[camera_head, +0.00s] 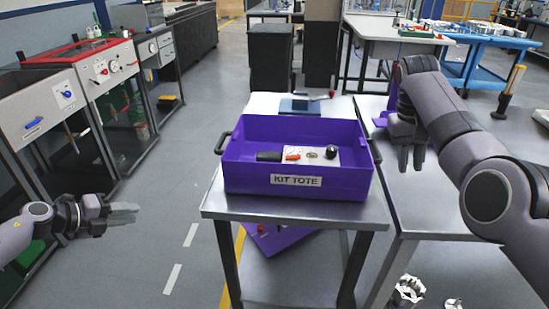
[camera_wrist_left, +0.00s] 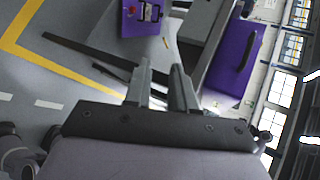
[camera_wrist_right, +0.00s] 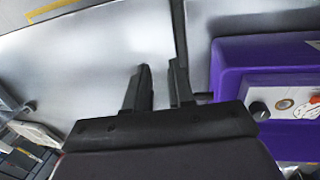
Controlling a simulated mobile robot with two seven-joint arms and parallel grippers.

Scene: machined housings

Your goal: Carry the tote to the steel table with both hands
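The purple tote (camera_head: 240,180), labelled KIT TOTE, sits level on a steel-topped stand (camera_head: 290,209). It holds a panel with a red switch and a black knob, plus a dark part. Its dark left handle (camera_head: 223,143) also shows in the left wrist view (camera_wrist_left: 248,52). My left gripper (camera_head: 136,212) is open and empty, out over the floor left of the stand, apart from the tote. My right gripper (camera_head: 411,168) is open and empty, just right of the tote near its right handle (camera_head: 375,152). The tote's purple wall also fills the right of the right wrist view (camera_wrist_right: 228,75).
A second steel table (camera_head: 445,220) stands right of the stand. A purple item (camera_head: 280,238) lies on the stand's lower shelf. Test cabinets (camera_head: 100,75) line the left wall. A blue cart (camera_head: 478,60) stands at back right. The left floor aisle is clear.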

